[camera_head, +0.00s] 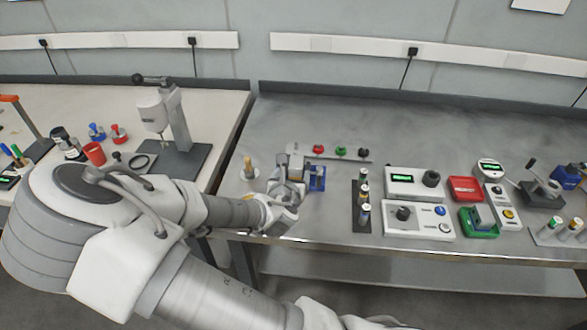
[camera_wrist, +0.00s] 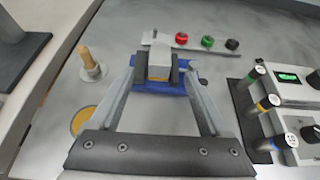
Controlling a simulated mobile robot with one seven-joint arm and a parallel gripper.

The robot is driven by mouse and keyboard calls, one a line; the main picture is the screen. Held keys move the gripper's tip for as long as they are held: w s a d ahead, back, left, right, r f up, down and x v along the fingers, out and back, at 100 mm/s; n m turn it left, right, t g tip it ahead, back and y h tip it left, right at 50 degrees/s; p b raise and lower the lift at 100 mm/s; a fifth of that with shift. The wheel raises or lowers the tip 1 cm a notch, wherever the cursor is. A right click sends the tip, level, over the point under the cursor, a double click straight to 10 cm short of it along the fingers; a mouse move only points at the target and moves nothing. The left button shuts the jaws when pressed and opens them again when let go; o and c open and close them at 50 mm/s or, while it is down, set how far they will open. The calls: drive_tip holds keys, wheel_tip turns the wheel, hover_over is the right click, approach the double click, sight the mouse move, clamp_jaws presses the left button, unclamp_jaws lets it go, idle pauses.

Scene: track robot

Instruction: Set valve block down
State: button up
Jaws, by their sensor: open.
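The block between my fingertips, which I take to be the valve block (camera_wrist: 159,64), is small and pale grey with a tan front face. It sits at a blue fixture (camera_wrist: 158,87) on the metal bench. My gripper (camera_wrist: 159,70) is open, with one dark fingertip pad on each side of the block. I cannot tell whether the pads touch it. In the head view my gripper (camera_head: 296,172) is low over the bench's left part, beside the blue fixture (camera_head: 317,178). The block is hard to make out there.
A strip with red, green and black knobs (camera_head: 341,152) lies just behind. A wooden-handled tool (camera_head: 248,170) stands to the left. A dark rack with several capped vials (camera_head: 363,200) and instrument boxes (camera_head: 415,181) are to the right. The bench's front edge is close.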

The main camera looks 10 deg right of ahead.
drive_tip(key=s+m+g, duration=0.1)
drive_tip(key=s+m, duration=0.1)
drive_tip(key=m, duration=0.1)
drive_tip(key=s+d+f+m+g, duration=0.1)
drive_tip(key=s+m+g, duration=0.1)
drive_tip(key=m, duration=0.1)
drive_tip(key=s+f+m+g+y, duration=0.1)
drive_tip(key=m, duration=0.3)
drive_tip(key=shift+s+d+g, duration=0.15)
drive_tip(key=shift+s+g, duration=0.15)
drive_tip(key=shift+s, duration=0.1)
drive_tip(key=s+d+r+m+g+y, duration=0.1)
drive_tip(key=s+r+m+g+y, duration=0.1)
drive_tip(key=s+r+m, duration=1.8)
wheel_tip(320, 180, up, 4)
drive_tip(key=shift+s+d+r+m+y, duration=0.3)
drive_tip(key=shift+d+m+y, duration=0.15)
drive_tip(key=shift+m, duration=0.75)
